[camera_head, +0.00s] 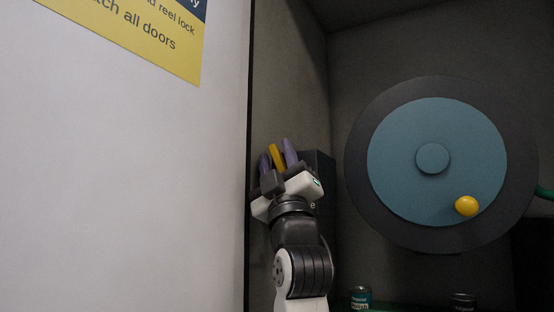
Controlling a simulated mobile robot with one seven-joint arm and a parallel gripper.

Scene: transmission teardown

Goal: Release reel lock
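My gripper (277,156) is raised in front of the cabinet's left inner side, with two purple fingers pointing up. A yellow bar-like part (276,155), probably the reel lock's lever, shows between the fingers and leans slightly left. It looks close to both fingers, but I cannot tell whether they press on it. The lower end of the yellow part is hidden by my gripper. A dark box (320,172) stands just behind and right of the gripper; part of a light letter shows on it. The large reel (391,155) has a teal face and a yellow knob (467,206) at lower right.
A white panel (120,190) fills the left, with a yellow sign (150,40) that mentions a reel lock and doors. A green hose (544,192) shows at the right edge.

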